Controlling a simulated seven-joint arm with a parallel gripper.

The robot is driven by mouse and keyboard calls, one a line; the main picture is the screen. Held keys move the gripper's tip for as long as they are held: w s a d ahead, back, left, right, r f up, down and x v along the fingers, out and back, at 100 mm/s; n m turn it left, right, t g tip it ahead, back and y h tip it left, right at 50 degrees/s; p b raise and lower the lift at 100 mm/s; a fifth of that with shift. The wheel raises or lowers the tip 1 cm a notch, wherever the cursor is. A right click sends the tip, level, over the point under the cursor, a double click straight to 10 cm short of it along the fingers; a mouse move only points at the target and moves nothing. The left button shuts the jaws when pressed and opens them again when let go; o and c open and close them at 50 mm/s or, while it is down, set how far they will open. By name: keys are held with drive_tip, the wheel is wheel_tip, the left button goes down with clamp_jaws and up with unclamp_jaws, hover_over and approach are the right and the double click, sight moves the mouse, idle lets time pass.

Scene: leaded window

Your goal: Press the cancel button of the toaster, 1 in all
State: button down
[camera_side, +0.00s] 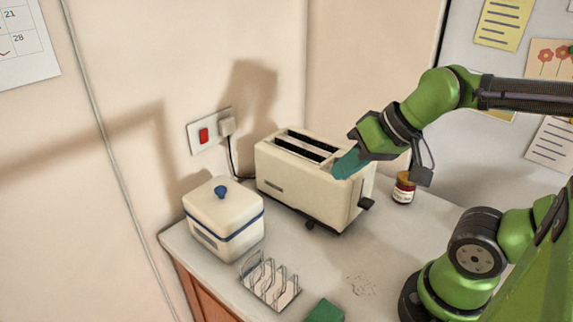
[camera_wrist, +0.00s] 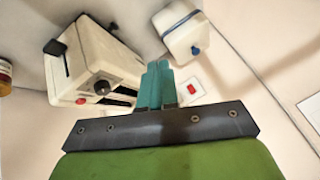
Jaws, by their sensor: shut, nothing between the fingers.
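The cream toaster (camera_side: 290,190) stands on the counter with two dark slots on top. A dark lever (camera_side: 366,203) sticks out of its right end in the side view. The wrist view shows the toaster (camera_wrist: 88,62) at the left, with the lever (camera_wrist: 55,47) and a dark round knob (camera_wrist: 101,87). My gripper (camera_side: 345,164) has teal fingers, shut and empty, over the toaster's right end in the side view. Its fingertips (camera_wrist: 158,65) lie beside the toaster in the wrist view. I cannot tell whether they touch it.
A white lidded box (camera_side: 224,222) with a blue knob stands left of the toaster. A wire rack (camera_side: 270,282) and a green object (camera_side: 324,311) lie in front. A dark jar (camera_side: 403,188) stands to the right. A wall socket (camera_side: 204,135) has a red switch.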

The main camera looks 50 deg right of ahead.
idle(0.3)
drive_tip(key=w+d+r+m+t, duration=0.1)
drive_tip(key=w+d+m, duration=0.2)
drive_tip(key=d+m, duration=0.7)
drive_tip(key=w+d+r+m, duration=0.2)
drive_tip(key=w+d+m, duration=0.2)
drive_tip(key=d+m, duration=0.6)
drive_tip(key=shift+w+d+m+t, duration=0.2)
drive_tip(key=shift+m+t, duration=0.2)
drive_tip(key=shift+f, duration=0.1)
drive_tip(key=shift+f, duration=4.4)
drive_tip(key=shift+f, duration=0.4)
